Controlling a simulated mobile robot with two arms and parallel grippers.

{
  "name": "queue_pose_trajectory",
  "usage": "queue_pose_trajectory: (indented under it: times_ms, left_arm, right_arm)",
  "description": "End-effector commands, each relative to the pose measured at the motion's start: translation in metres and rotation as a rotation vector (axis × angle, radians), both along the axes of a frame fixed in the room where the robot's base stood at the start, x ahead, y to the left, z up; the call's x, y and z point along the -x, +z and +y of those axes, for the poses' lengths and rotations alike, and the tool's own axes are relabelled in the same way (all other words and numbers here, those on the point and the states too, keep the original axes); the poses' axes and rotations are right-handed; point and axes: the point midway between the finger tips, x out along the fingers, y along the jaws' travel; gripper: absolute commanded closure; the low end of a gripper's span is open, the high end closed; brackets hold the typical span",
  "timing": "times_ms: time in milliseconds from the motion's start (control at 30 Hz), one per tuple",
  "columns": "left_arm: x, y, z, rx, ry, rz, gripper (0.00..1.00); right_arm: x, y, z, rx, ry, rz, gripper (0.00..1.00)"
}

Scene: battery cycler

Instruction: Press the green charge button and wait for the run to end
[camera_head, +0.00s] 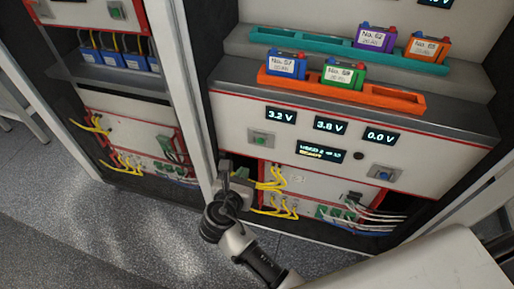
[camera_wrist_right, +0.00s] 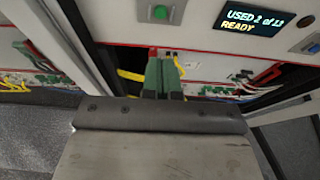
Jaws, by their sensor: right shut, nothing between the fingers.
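The green charge button (camera_head: 261,140) sits on a small grey plate at the left of the white cycler panel. In the right wrist view the green button (camera_wrist_right: 160,12) is at the top edge, just above my fingertips in the picture. My right gripper (camera_head: 224,164) is shut and empty, low and left of the button in the head view. Its fingers (camera_wrist_right: 162,72) point toward the cycler front and look apart from the button. My left gripper is not in view.
Three displays, including one reading 3.2 V (camera_head: 281,115), are above the button. A blue button (camera_head: 383,174) is at the right. An orange rack (camera_head: 390,100) and a teal rack (camera_head: 300,42) hold batteries. Yellow cables (camera_head: 272,181) hang below the panel.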

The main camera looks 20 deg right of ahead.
Motion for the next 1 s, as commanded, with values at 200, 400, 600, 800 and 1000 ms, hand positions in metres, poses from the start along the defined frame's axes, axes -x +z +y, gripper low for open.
queue_pose_trajectory:
  times_ms: [200,400,600,800,1000]
  left_arm:
    - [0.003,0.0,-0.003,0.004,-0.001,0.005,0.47]
    - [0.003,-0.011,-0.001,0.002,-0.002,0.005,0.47]
    - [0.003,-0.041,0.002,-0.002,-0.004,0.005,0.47]
    - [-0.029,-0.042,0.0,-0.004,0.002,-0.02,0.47]
    - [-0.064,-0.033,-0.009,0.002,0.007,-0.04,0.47]
  right_arm:
    - [0.0,0.0,0.0,-0.002,0.001,0.0,1.0]
    - [-0.008,-0.007,-0.006,-0.003,-0.002,0.0,1.0]
    - [-0.033,-0.021,-0.022,-0.003,-0.001,-0.004,1.0]
    - [-0.049,-0.023,-0.033,-0.002,0.0,0.0,1.0]
    - [-0.061,-0.027,-0.041,-0.004,0.0,0.0,1.0]
